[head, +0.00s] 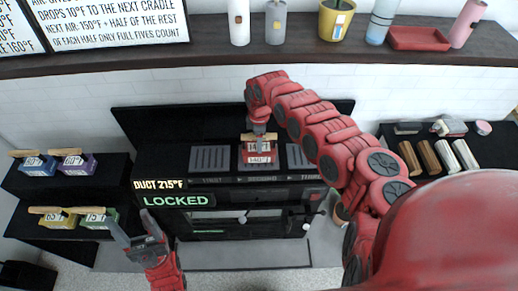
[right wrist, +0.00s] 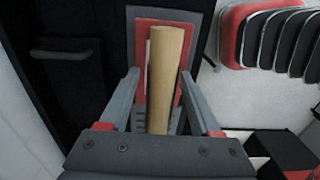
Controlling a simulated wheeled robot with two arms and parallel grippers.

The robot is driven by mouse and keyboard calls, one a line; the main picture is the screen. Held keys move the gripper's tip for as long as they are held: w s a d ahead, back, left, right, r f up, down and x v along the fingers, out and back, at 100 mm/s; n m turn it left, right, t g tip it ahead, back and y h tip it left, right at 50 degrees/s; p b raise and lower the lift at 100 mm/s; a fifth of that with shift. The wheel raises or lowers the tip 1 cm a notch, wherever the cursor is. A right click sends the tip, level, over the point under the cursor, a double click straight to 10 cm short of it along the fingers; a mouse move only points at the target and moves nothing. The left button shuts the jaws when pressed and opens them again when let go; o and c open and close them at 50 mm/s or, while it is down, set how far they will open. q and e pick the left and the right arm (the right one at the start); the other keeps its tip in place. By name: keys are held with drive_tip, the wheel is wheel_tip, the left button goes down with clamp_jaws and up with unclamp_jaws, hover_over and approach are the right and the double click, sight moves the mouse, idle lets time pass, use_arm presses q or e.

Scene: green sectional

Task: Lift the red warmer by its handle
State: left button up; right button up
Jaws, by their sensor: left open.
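The red warmer (head: 260,149) sits on the black console in the head view, with a pale 140°F label on its front. My right gripper (head: 260,128) is just above it, pointing down, and partly hides it. In the right wrist view the wooden handle (right wrist: 165,75) lies between the two grey fingers of my right gripper (right wrist: 159,78). The fingers are open, with a gap on each side of the handle. The red body (right wrist: 142,88) shows beneath. My left gripper (head: 130,216) is open and empty at the lower left, in front of the console.
The black console (head: 150,125) has grey ribbed pads beside the warmer and a lit LOCKED sign (head: 177,201). Blue, purple, yellow and green warmers stand on black steps (head: 22,195) at left. Cylinders lie on a black counter (head: 490,140) at right. A shelf (head: 290,51) spans the back.

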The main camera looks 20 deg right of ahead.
clamp_jaws()
idle(1.2)
